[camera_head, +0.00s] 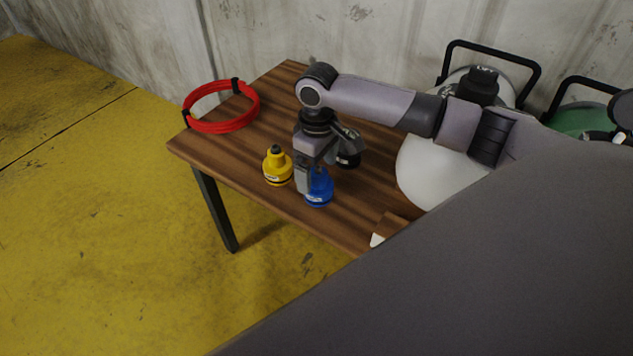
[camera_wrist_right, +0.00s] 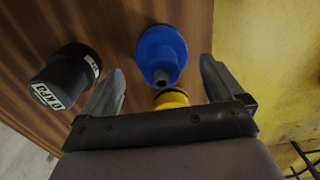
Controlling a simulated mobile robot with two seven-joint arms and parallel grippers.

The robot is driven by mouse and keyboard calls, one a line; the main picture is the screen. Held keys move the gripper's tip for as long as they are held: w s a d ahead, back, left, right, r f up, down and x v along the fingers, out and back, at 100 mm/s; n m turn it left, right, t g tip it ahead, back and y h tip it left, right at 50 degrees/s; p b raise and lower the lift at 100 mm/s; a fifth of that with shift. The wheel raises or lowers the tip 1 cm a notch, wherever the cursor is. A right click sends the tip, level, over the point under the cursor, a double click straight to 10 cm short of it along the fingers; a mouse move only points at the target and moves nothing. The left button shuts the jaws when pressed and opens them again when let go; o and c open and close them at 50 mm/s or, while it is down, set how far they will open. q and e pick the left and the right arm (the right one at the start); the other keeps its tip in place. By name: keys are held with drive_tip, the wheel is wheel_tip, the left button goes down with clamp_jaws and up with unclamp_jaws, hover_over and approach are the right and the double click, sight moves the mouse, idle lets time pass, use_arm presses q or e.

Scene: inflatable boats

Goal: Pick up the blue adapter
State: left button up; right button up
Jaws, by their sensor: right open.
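The blue adapter (camera_head: 319,190) stands upright on the wooden table (camera_head: 270,100), near its front edge. My right gripper (camera_head: 312,185) is directly over it, pointing down, and hides part of its top. In the right wrist view the blue adapter (camera_wrist_right: 161,52) lies ahead, between the lines of the two open fingers (camera_wrist_right: 165,85). No finger visibly touches it. My left gripper is not in view.
A yellow adapter (camera_head: 277,167) stands just left of the blue one. A red hose coil (camera_head: 222,127) lies at the table's far left. A white tank (camera_head: 430,172) stands right of the table.

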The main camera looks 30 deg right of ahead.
sight(319, 182)
drive_tip(key=f, duration=0.3)
drive_tip(key=f+b, duration=0.1)
drive_tip(key=shift+s+f, duration=0.15)
drive_tip(key=shift+s, duration=0.1)
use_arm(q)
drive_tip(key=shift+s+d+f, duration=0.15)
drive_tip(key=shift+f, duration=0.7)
use_arm(e)
drive_tip(key=c, duration=1)
